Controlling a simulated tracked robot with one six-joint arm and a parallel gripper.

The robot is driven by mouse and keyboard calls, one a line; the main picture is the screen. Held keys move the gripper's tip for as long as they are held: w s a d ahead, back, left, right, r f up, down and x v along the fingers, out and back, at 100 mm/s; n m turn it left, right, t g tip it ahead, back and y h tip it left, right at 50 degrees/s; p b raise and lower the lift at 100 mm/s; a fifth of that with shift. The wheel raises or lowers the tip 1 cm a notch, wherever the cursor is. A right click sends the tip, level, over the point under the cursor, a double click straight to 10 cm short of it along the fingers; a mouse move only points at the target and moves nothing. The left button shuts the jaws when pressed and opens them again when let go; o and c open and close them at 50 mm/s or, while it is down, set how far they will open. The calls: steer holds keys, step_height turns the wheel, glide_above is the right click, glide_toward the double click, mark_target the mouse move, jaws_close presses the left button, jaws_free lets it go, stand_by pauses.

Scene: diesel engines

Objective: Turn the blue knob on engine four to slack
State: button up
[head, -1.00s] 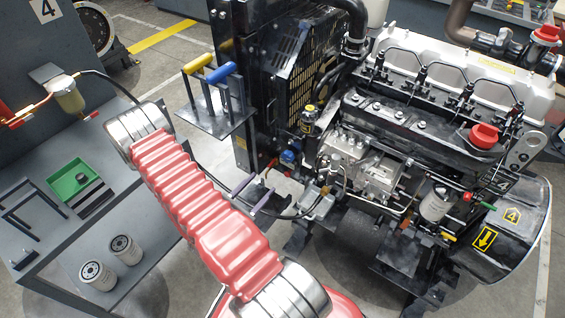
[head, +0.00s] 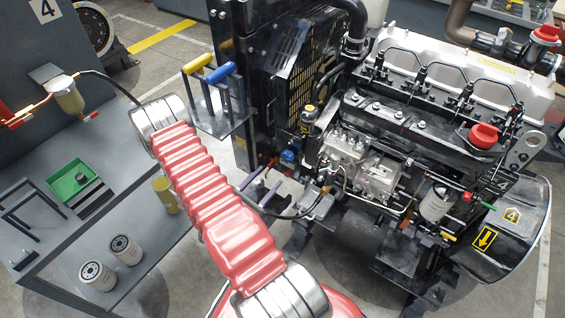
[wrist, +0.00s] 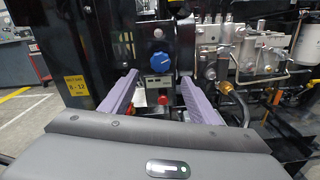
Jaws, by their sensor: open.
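The blue knob (wrist: 158,60) is on a dark panel, above a small label plate, in the middle of the wrist view. In the head view it shows as a small blue spot (head: 289,156) low on the left side of engine four (head: 390,130). My gripper (wrist: 159,76) is open, with purple fingers on either side of the view, and nothing is between them. In the head view my gripper (head: 261,183) is just left of and below the knob, apart from it. The knob's pointer setting is too small to read.
A red knob (wrist: 162,100) sits below the blue one, and pipes and fittings (wrist: 235,50) stand to the right. A stand with blue and yellow handles (head: 222,73) rises behind my arm. A grey bench (head: 110,240) with filters lies at left.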

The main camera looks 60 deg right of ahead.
mark_target(286, 159)
steer(key=shift+s+d, duration=0.25)
steer(key=shift+d, duration=1.4)
steer(key=shift+s+d, duration=0.3)
steer(key=shift+d, duration=1.3)
steer(key=shift+s+d, duration=0.25)
steer(key=shift+d, duration=1.4)
steer(key=c, duration=1)
